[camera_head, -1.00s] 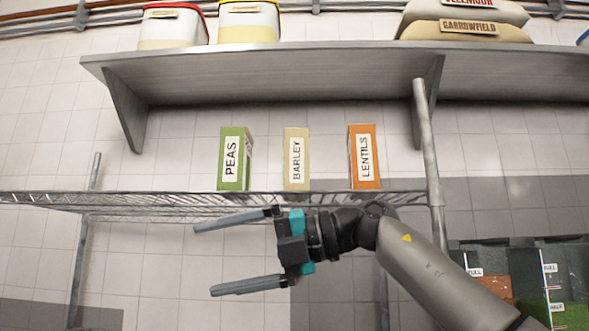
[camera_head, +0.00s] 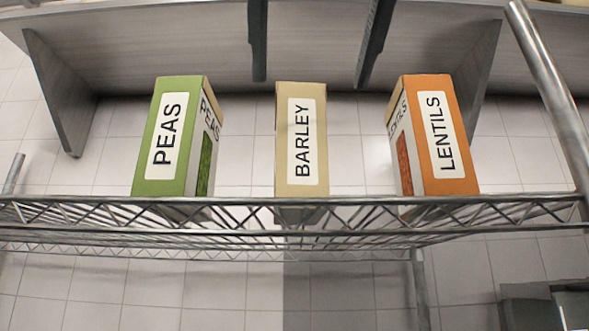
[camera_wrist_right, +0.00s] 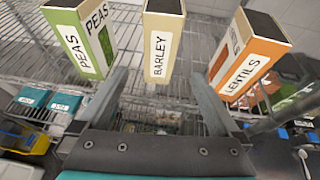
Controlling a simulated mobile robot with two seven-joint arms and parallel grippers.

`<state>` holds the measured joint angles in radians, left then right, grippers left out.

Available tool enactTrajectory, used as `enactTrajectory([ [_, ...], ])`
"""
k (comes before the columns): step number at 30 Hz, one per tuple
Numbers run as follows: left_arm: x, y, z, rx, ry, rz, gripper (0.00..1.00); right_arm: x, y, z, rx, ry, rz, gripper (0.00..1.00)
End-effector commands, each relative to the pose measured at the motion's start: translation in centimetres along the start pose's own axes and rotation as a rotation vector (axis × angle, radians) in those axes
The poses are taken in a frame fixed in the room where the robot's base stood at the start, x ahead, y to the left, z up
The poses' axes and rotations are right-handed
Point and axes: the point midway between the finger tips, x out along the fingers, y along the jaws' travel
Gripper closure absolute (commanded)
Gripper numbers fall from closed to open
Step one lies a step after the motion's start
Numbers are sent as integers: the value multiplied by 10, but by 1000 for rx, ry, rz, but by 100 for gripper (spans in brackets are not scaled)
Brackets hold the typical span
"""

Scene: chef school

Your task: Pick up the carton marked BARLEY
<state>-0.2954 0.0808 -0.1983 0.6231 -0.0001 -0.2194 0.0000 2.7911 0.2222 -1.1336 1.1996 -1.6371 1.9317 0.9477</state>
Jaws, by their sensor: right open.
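The tan BARLEY carton (camera_head: 302,140) stands upright on a wire shelf (camera_head: 350,213), between the two other cartons. In the right wrist view the BARLEY carton (camera_wrist_right: 161,45) is straight ahead, in line with the space between the fingers. My right gripper (camera_head: 310,82) is open and empty. Its two dark fingers come down from the top of the head view, with tips just above the carton's top edge in the picture, one to each side. The fingers also show in the right wrist view (camera_wrist_right: 158,72). No contact with the carton is visible. My left gripper is not in view.
A green PEAS carton (camera_head: 168,140) stands to the left and an orange LENTILS carton (camera_head: 440,140) to the right, with gaps on both sides of BARLEY. A grey upper shelf (camera_head: 180,55) is behind and above. A metal post (camera_head: 550,85) rises at the right.

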Motion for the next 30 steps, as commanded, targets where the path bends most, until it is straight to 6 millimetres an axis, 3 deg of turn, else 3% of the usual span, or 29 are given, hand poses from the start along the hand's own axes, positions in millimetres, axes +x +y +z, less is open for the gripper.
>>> enactTrajectory([
  [4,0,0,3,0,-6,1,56,13,-2,0,2,-7,-15,0],
  [15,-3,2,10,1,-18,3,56,85,-2,1,1,-6,-11,0],
  [23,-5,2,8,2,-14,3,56,104,-1,0,0,-7,-10,0],
  [30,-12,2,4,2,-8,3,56,139,0,-2,1,-5,-10,0],
])
